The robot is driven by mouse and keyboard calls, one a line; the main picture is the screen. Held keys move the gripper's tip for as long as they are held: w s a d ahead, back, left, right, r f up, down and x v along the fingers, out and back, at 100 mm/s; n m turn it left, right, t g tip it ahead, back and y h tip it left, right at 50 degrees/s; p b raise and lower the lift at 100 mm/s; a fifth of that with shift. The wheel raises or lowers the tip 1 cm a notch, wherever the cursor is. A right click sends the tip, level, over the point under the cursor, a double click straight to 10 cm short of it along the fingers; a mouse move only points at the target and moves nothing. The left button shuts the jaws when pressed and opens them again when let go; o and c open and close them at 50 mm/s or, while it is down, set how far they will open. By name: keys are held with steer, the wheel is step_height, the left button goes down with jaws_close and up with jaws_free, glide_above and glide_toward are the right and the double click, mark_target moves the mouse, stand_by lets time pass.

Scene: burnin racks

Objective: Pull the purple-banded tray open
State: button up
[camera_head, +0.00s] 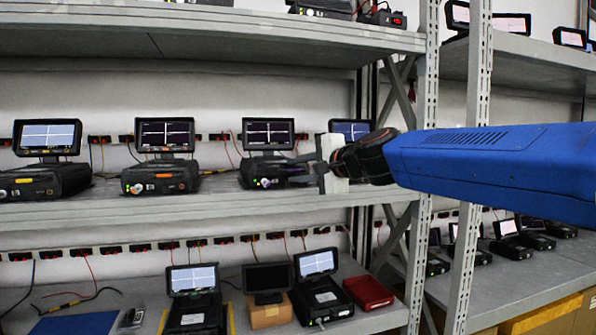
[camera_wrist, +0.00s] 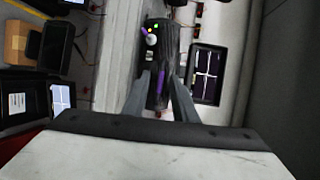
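The dark unit with purple markings (camera_head: 258,172) stands on the middle shelf, third from the left, under its own small screen (camera_head: 268,133). My gripper (camera_head: 310,172) reaches in from the right at its front right side. In the wrist view the unit (camera_wrist: 158,58) lies ahead, with a purple band (camera_wrist: 161,82) between the two fingers. My gripper (camera_wrist: 160,82) is open, one finger on each side of the band. I cannot tell whether either finger touches it. My gripper and wrist hide part of the unit's right side in the head view.
To the left stand an orange-banded unit (camera_head: 160,176) and a yellow-banded unit (camera_head: 45,179). A screen (camera_head: 350,130) stands behind my wrist. The rack post (camera_head: 425,160) is beside my arm. The lower shelf holds several devices and a red box (camera_head: 368,292).

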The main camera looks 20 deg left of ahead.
jaws_close()
stand_by(1.4)
